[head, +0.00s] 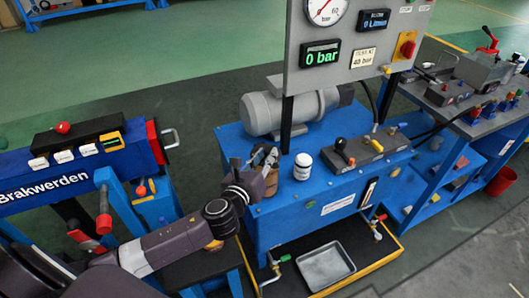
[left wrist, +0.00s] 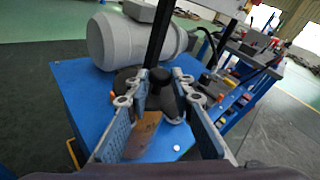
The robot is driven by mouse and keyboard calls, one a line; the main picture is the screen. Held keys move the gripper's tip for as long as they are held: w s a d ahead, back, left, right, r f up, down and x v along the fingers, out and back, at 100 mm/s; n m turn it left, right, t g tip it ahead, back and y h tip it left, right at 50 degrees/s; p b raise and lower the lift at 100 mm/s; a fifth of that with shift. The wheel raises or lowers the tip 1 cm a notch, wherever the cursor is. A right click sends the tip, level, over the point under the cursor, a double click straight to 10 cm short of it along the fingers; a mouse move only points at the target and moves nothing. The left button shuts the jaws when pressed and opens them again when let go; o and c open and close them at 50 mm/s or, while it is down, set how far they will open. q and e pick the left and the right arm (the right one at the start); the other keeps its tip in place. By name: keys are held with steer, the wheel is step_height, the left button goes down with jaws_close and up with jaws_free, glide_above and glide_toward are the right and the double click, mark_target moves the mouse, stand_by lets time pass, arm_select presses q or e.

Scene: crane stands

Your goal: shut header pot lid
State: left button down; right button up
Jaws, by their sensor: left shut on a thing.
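My left gripper (head: 264,158) reaches over the left end of the blue bench and mostly hides what is there in the head view. In the left wrist view, my left gripper (left wrist: 161,84) has its two fingers closed in on a dark round lid with a black knob (left wrist: 161,77), which I take to be the header pot lid. A brown surface (left wrist: 145,128) shows below the lid between the fingers. The fingers hide the lid's sides, and I cannot tell whether it is seated on the pot. My right gripper is not in view.
A grey motor (head: 285,110) stands behind the gripper. A gauge panel (head: 355,50) rises on black posts. The blue bench (head: 290,206) has valves at right. A grey tray (head: 326,267) lies below.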

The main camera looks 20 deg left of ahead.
arm_select(q)
steer(key=shift+s+d+f, duration=0.15)
steer(key=shift+s+f, duration=0.05)
steer(key=shift+f, duration=0.5)
steer(key=c, duration=1.7)
jaws_free()
steer(key=shift+r, duration=0.1)
steer(key=s, duration=0.4)
steer(key=s+r, duration=0.1)
steer(key=s, duration=0.2)
steer(key=s+r, duration=0.1)
steer(key=s, duration=0.3)
steer(key=shift+s+d+r, duration=0.2)
steer(key=shift+s+r, duration=0.05)
steer(key=shift+s, duration=0.05)
